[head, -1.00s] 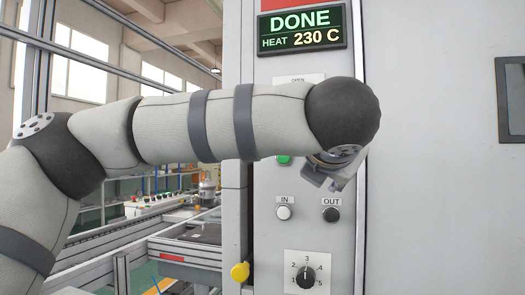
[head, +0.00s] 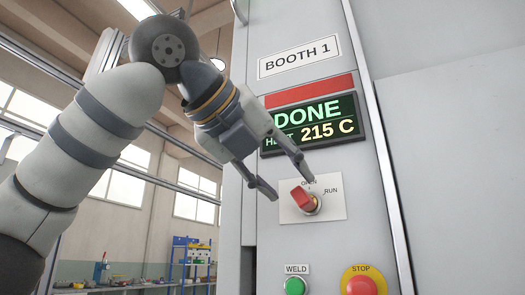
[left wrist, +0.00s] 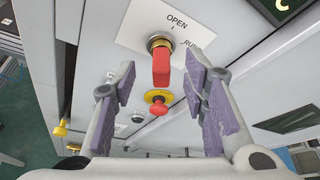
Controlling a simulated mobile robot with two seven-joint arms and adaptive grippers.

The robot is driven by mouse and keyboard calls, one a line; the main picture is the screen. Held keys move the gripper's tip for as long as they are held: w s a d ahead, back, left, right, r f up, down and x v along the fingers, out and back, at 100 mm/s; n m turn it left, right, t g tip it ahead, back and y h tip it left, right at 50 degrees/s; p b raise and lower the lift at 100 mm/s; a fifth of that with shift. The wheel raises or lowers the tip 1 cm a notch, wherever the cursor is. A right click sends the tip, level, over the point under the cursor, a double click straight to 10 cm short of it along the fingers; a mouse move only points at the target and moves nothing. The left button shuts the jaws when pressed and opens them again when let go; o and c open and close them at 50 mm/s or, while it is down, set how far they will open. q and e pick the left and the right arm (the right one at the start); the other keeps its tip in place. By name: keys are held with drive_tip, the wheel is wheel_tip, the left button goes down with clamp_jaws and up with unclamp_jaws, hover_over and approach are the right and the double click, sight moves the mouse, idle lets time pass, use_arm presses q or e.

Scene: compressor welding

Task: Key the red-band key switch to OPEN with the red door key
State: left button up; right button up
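The red door key (head: 302,196) sits in the key switch (head: 313,206), on a white plate marked OPEN at the top and RUN at the right. The key also shows in the left wrist view (left wrist: 162,68), below the round switch collar (left wrist: 159,43). I cannot tell for certain which mark it is turned to. A red band (head: 309,90) runs above the display. My left gripper (head: 291,184) is open at the plate, its fingers apart. In the left wrist view its pads (left wrist: 160,88) stand either side of the key, with no contact visible. My right gripper is not in view.
The display (head: 313,123) reads DONE, HEAT 215 C, under a BOOTH 1 sign (head: 299,58). Below the switch are a green WELD button (head: 294,286) and a red STOP button (head: 361,285) on yellow. The panel right of the switch is clear.

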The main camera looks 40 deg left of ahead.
sight(296, 190)
use_arm(q)
drive_tip(key=shift+x, duration=2)
drive_tip(key=c, duration=0.9)
clamp_jaws()
